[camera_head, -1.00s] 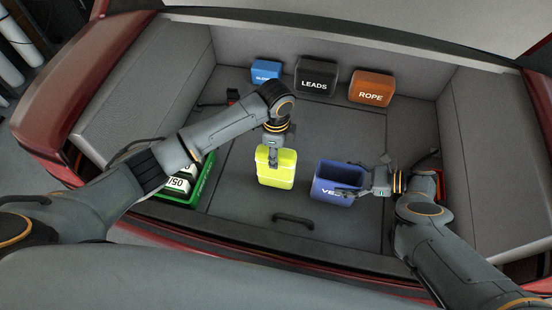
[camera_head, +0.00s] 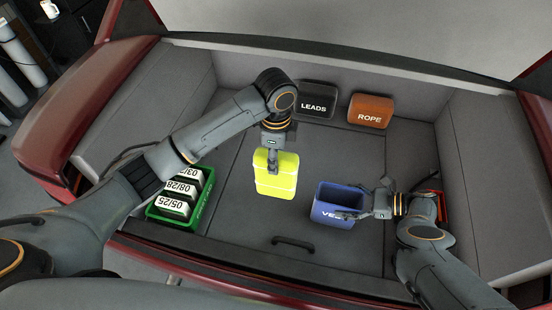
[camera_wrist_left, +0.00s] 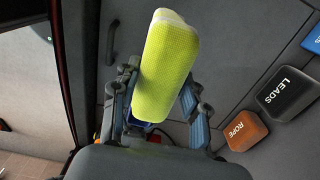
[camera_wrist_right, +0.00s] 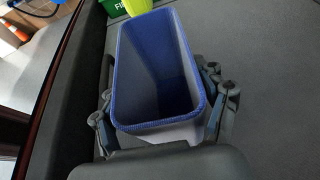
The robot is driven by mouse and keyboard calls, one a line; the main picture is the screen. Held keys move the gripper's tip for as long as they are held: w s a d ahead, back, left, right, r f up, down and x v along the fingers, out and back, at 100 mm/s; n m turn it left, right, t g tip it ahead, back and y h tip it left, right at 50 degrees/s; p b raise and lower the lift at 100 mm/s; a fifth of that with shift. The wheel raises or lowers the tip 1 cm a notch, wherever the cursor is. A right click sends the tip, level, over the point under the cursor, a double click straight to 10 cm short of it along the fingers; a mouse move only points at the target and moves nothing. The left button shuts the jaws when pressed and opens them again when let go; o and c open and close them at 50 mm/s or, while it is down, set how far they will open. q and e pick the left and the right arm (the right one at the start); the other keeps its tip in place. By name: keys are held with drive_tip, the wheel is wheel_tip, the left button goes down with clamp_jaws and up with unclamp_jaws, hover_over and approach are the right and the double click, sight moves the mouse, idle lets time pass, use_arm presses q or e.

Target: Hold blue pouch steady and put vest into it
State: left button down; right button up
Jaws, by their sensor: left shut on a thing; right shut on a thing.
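The vest (camera_head: 277,178) is a folded bright yellow bundle with pale stripes. My left gripper (camera_head: 273,162) is shut on its top and holds it left of the pouch; the left wrist view shows the vest (camera_wrist_left: 165,65) between the fingers. The blue pouch (camera_head: 331,212) is an upright, open-topped box with partly covered white lettering. My right gripper (camera_head: 362,205) is shut on its right side. In the right wrist view the pouch (camera_wrist_right: 158,75) has its fingers on both sides and its inside looks empty.
A green crate (camera_head: 178,223) with several dated packs stands at the left. A black LEADS pouch (camera_head: 314,100) and an orange ROPE pouch (camera_head: 370,111) stand at the back wall. A dark handle (camera_head: 293,242) lies on the floor in front.

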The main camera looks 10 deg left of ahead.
use_arm(q)
drive_tip(key=shift+r, duration=3)
drive_tip(key=shift+d, duration=0.1)
drive_tip(key=w+d, duration=0.1)
drive_tip(key=d, duration=1.7)
drive_tip(key=shift+d+f, duration=0.25)
drive_tip(key=shift+d, duration=0.05)
drive_tip(key=shift+a+f, duration=0.1)
drive_tip(key=shift+f, duration=0.1)
drive_tip(key=shift+f, duration=7.55)
